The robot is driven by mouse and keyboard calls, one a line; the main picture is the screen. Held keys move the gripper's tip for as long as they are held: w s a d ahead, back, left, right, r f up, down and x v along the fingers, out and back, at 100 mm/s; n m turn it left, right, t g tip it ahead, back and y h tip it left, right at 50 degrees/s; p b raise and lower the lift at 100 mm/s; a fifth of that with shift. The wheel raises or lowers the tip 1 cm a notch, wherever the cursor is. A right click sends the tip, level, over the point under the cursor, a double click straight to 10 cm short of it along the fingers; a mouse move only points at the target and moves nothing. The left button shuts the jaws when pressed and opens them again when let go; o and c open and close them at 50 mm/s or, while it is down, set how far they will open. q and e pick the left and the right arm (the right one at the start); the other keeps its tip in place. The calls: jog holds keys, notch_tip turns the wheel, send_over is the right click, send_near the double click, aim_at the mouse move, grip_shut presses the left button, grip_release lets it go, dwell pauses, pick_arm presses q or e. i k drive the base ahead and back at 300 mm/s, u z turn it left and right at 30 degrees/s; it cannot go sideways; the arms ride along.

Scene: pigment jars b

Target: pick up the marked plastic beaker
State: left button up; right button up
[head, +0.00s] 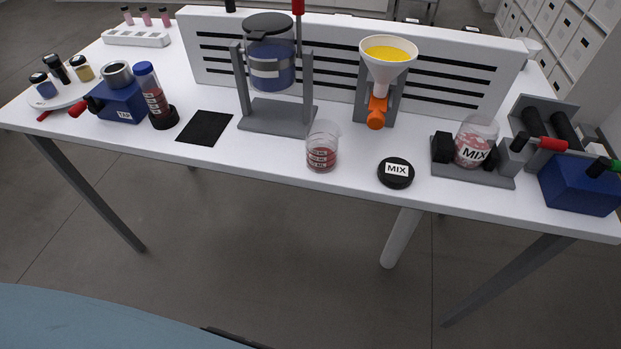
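The plastic beaker (322,148) is clear, with red marking or red contents in its lower part; I cannot tell which. It stands upright on the white table (260,157) near the middle of the front edge, in front of a grey stand (275,115). Nothing is touching it. Neither of my grippers shows in the head view.
A black MIX lid (396,173) lies right of the beaker. A MIX jar (474,146) sits in a grey holder further right. A yellow-filled funnel (388,62) stands behind. A black mat (205,127) and blue-capped bottle (152,92) are left.

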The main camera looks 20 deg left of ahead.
aim_at(322, 136)
jog(key=k, duration=0.6)
jog(key=u, duration=1.15)
jog(key=i, duration=0.5)
jog(key=u, duration=0.05)
